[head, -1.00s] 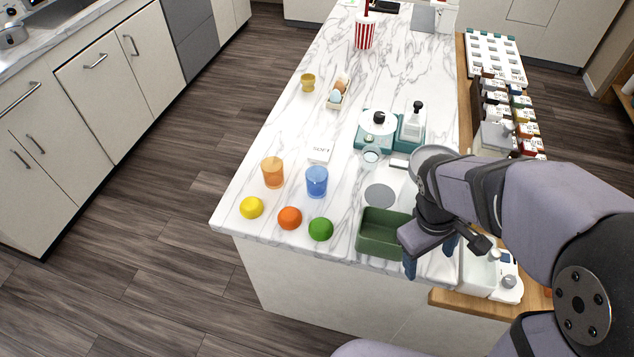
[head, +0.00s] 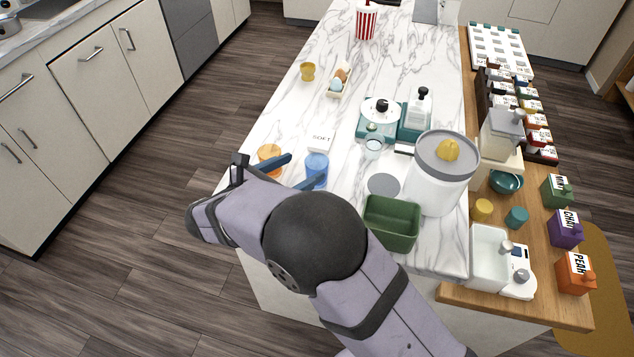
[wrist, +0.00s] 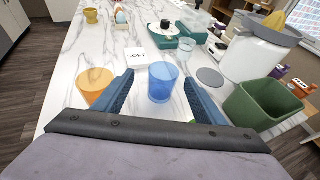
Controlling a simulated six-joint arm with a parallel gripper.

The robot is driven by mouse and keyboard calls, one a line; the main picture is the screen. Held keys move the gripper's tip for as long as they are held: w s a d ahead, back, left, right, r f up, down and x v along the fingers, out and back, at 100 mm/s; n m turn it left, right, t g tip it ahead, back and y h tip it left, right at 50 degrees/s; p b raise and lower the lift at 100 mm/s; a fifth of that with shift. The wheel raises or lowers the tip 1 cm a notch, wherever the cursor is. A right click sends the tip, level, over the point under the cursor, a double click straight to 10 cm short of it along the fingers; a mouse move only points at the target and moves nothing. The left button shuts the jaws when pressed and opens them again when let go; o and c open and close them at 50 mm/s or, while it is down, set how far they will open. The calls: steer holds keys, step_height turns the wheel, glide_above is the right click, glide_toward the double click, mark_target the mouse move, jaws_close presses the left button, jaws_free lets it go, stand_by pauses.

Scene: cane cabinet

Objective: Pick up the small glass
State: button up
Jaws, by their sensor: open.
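A small clear glass (head: 373,148) stands on the marble counter in front of the teal scale; it also shows in the wrist view (wrist: 187,50), beyond the fingers. A blue see-through glass (wrist: 162,84) stands upright between and just ahead of my fingertips in the wrist view. An orange see-through glass (wrist: 95,84) stands left of the left finger. In the head view my arm partly covers the orange glass (head: 269,155) and the blue glass (head: 317,166). My gripper (head: 304,169) is open and empty; its spread fingers also show in the wrist view (wrist: 159,78).
A white box marked SOFT (head: 321,141) lies behind the coloured glasses. A green bin (head: 392,222), a grey disc (head: 384,185) and a large white juicer (head: 440,180) stand to the right. The middle of the counter is fairly clear.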

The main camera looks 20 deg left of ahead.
mark_target(310, 171)
steer(key=shift+s+f, duration=0.25)
steer(key=shift+f, duration=0.2)
steer(key=shift+s+f, duration=0.2)
steer(key=shift+f, duration=0.25)
steer(key=shift+w+d+f, duration=0.1)
steer(key=shift+w+d, duration=0.25)
steer(key=shift+w, duration=0.15)
steer(key=shift+w+d+f, duration=0.15)
steer(key=shift+w+f, duration=0.05)
steer(key=shift+w, duration=0.3)
steer(key=shift+w+d+p, duration=0.25)
steer(key=shift+w+p, duration=0.15)
steer(key=shift+p, duration=0.15)
steer(key=shift+p+x, duration=0.75)
steer(key=shift+x, duration=1.4)
steer(key=shift+c, duration=0.6)
steer(key=shift+r, duration=0.1)
steer(key=c, duration=1.1)
steer(key=shift+r, duration=0.1)
